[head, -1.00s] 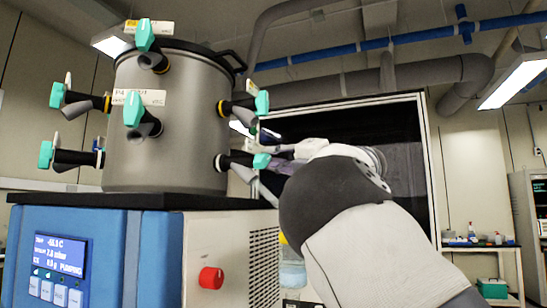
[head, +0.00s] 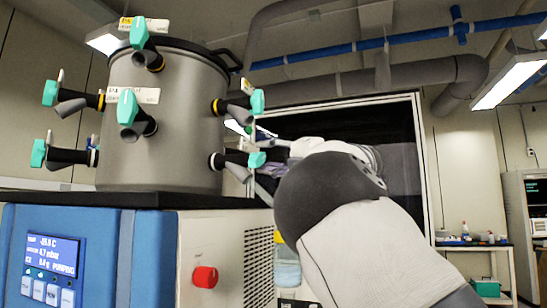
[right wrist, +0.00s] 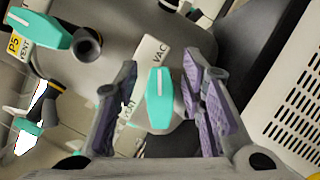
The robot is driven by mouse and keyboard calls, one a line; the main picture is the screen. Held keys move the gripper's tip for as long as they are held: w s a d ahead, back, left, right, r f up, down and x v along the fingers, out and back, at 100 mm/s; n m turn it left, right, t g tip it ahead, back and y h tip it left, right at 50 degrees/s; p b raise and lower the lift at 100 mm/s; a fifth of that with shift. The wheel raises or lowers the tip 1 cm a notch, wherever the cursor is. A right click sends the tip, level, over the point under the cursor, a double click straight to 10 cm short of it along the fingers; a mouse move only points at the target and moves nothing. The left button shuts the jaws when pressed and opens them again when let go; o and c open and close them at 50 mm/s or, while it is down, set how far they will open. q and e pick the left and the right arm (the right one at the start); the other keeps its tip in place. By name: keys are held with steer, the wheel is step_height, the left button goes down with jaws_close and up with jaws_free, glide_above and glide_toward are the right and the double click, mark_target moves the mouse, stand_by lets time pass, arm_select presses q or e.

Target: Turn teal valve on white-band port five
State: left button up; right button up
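The grey drum (head: 165,120) carries several ports with teal valves. The lower right teal valve (head: 257,160) sits on a black port with a pale band (head: 214,161). My right gripper (head: 268,150) is beside this valve, partly hidden by my arm. In the right wrist view my right gripper (right wrist: 162,105) is open, its purple-padded fingers on either side of a teal valve (right wrist: 154,98), with gaps visible. A VENT/VAC label (right wrist: 150,62) lies behind it. A "P5" label (right wrist: 14,45) shows beside another teal valve (right wrist: 38,28). My left gripper is out of view.
The upper right teal valve (head: 257,102) is just above my right gripper. A dark-paned frame (head: 405,140) stands behind my arm.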

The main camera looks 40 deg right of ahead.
steer(key=v, duration=1.2)
steer(key=shift+d, duration=0.1)
